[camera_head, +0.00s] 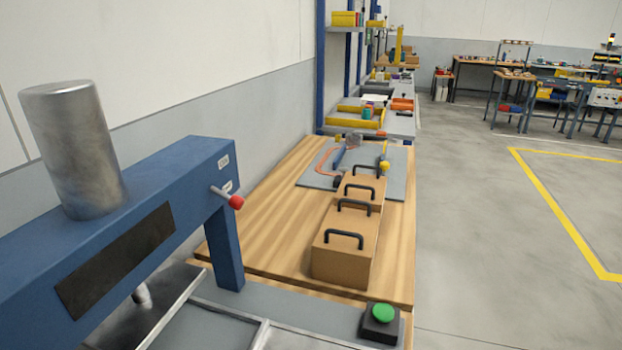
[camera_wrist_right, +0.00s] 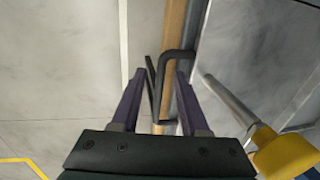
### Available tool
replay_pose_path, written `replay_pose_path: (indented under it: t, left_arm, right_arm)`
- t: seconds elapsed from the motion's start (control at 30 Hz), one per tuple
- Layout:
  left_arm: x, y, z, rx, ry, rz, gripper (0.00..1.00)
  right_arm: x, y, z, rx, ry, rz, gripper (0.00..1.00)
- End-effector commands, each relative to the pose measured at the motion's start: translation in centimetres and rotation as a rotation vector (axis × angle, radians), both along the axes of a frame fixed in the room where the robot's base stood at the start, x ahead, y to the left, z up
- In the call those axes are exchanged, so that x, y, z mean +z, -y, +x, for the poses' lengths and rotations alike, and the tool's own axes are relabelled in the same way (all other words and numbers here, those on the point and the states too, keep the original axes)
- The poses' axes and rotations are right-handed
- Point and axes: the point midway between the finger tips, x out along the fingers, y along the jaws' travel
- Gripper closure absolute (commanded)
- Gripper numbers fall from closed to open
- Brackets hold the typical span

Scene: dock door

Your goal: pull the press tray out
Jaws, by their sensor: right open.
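The blue press (camera_head: 150,210) stands at the lower left in the head view. Under it is a grey metal tray (camera_head: 205,328), cut off by the lower edge of the picture. In the right wrist view my right gripper (camera_wrist_right: 159,76) is open, with its two purple fingers spread. A black bar handle (camera_wrist_right: 157,85) shows between the fingers; I cannot tell whether they touch it. The handle is beside a grey edge with a wooden strip (camera_wrist_right: 172,30). Grey metal (camera_wrist_right: 245,50) lies to the right of it. My left gripper is in neither view.
A lever with a red knob (camera_head: 236,202) sticks out of the press. A green button (camera_head: 382,312) is on the bench front. Brown boxes with black handles (camera_head: 345,255) stand on the wooden bench (camera_head: 285,225). A yellow knob (camera_wrist_right: 280,152) is right of my gripper. The floor (camera_head: 490,250) is clear.

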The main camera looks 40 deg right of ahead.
Motion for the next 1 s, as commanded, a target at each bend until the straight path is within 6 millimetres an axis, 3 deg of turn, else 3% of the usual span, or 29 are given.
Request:
replay_pose_path:
  t: [0.17, 0.43, 0.6, 0.77, 1.0]
  left_arm:
    - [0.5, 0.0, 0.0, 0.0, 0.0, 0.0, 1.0]
    - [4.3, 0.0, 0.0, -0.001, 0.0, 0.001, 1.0]
    - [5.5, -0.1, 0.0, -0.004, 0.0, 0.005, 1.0]
    - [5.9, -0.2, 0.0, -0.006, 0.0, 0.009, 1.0]
    - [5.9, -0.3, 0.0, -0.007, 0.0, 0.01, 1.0]
  right_arm:
    - [0.7, 0.0, 0.0, 0.0, 0.001, 0.0, 0.55]
    - [6.0, 0.6, -0.7, 0.001, 0.002, -0.001, 0.55]
    - [8.5, 1.0, -1.2, 0.0, 0.001, -0.002, 0.55]
    - [9.7, 1.2, -1.4, 0.0, 0.001, -0.001, 0.55]
    - [9.8, 1.2, -1.4, 0.0, 0.0, 0.0, 0.55]
